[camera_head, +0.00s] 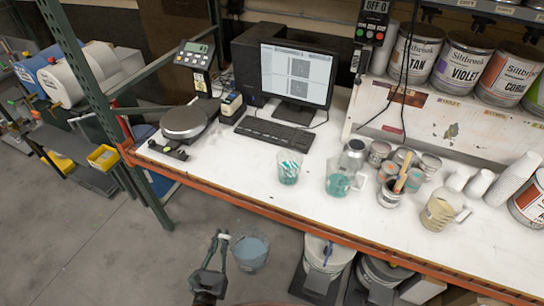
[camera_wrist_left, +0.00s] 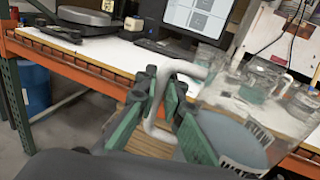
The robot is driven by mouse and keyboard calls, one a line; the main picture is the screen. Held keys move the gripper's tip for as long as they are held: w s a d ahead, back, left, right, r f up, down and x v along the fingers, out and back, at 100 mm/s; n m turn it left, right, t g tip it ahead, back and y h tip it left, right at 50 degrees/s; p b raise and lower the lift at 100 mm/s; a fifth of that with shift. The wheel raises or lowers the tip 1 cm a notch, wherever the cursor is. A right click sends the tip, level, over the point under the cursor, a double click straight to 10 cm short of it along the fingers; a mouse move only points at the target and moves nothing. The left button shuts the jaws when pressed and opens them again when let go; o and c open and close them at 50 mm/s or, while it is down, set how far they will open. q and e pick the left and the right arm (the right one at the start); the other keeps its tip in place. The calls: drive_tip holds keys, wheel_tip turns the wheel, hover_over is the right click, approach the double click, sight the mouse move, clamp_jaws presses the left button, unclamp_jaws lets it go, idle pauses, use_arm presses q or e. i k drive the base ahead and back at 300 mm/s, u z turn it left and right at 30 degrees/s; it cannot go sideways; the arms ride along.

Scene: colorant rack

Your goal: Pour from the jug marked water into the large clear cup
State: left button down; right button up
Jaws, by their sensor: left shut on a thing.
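My left gripper (camera_head: 221,240) is shut on the pale handle of a clear jug (camera_head: 251,253) holding blue-grey liquid. It holds the jug in front of the table, below the tabletop's front edge. In the left wrist view the green-padded fingers (camera_wrist_left: 165,100) close around the handle, and the jug (camera_wrist_left: 235,140) fills the lower right with part of a dark-lettered label showing. A clear cup (camera_head: 289,167) with teal markings stands upright on the table near the front edge, apart from the jug. My right gripper is not in view.
A clear jug with teal contents (camera_head: 339,184) stands right of the cup, near several small cans (camera_head: 379,153). A jug with tan contents (camera_head: 439,213) is farther right. A keyboard (camera_head: 275,133) and scale (camera_head: 184,122) lie behind. An orange beam (camera_head: 240,204) edges the table.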

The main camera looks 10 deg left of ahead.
sight(289, 161)
drive_tip(key=u, duration=0.2)
drive_tip(key=i, duration=1)
